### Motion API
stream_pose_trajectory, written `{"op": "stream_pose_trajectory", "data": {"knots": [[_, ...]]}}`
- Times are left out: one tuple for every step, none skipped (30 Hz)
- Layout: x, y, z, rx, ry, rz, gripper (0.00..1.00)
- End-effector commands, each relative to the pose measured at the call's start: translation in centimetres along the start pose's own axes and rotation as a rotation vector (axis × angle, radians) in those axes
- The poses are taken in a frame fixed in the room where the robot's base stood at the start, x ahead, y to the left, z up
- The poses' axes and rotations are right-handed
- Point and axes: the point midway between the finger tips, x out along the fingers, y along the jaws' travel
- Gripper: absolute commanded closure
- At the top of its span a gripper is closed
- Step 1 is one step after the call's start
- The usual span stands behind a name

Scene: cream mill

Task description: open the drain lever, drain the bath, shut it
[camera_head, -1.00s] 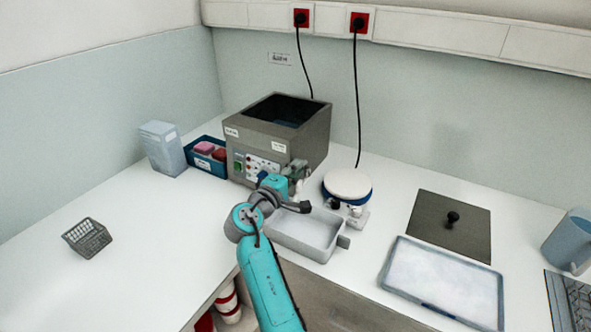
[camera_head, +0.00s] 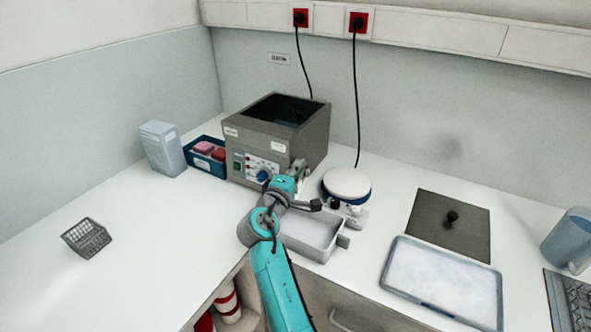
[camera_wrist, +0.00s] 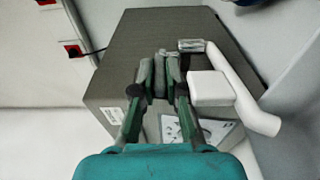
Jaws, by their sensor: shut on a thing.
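The bath is a grey box (camera_head: 264,140) with an open top and a dark inside, standing at the back of the counter. Its front also fills the middle of the wrist view (camera_wrist: 135,60). My gripper (camera_wrist: 160,78) is at the bath's lower front right, its two fingers closed on a small grey piece, the drain lever (camera_wrist: 160,64). The fingers hide most of the lever. A pale drain pipe (camera_wrist: 250,105) with a square block beside it shows right of the fingers. A grey-white catch tray (camera_head: 310,256) lies below, partly behind my arm.
A round white-topped device (camera_head: 347,183) stands right of the bath. A blue box (camera_head: 204,170) with pink and red items and a pale carton (camera_head: 162,148) stand left. A dark plate with a knob (camera_head: 440,215) and a shallow tray (camera_head: 392,282) lie right. The left counter is mostly clear.

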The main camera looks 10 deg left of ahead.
Motion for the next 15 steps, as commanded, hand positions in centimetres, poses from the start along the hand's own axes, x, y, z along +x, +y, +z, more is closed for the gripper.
{"op": "stream_pose_trajectory", "data": {"knots": [[-0.03, -0.13, 0.01, -0.001, 0.004, -0.002, 1.00], [-0.04, -0.13, -0.02, -0.002, 0.004, -0.002, 1.00], [-0.04, -0.13, -0.03, -0.002, 0.004, -0.002, 1.00], [-0.04, -0.13, -0.04, -0.002, 0.004, -0.002, 1.00], [-0.04, -0.14, -0.04, -0.002, 0.004, -0.002, 1.00], [-0.05, -0.14, -0.04, -0.002, 0.004, -0.002, 1.00], [-0.05, -0.14, -0.05, -0.002, 0.004, -0.002, 1.00], [-0.05, -0.14, -0.05, -0.002, 0.003, -0.002, 0.85], [-0.05, -0.14, -0.05, -0.002, 0.003, -0.002, 0.77], [-0.06, -0.14, -0.05, -0.002, 0.003, -0.002, 0.77], [-0.06, -0.14, -0.05, -0.002, 0.003, -0.002, 0.77], [-0.06, -0.14, -0.05, -0.002, 0.003, -0.002, 0.77], [-0.06, -0.15, -0.05, -0.002, 0.003, -0.002, 0.77], [-0.05, -0.15, -0.05, -0.002, 0.003, -0.002, 0.77], [-0.06, -0.16, -0.04, -0.002, 0.003, -0.002, 0.77]]}}
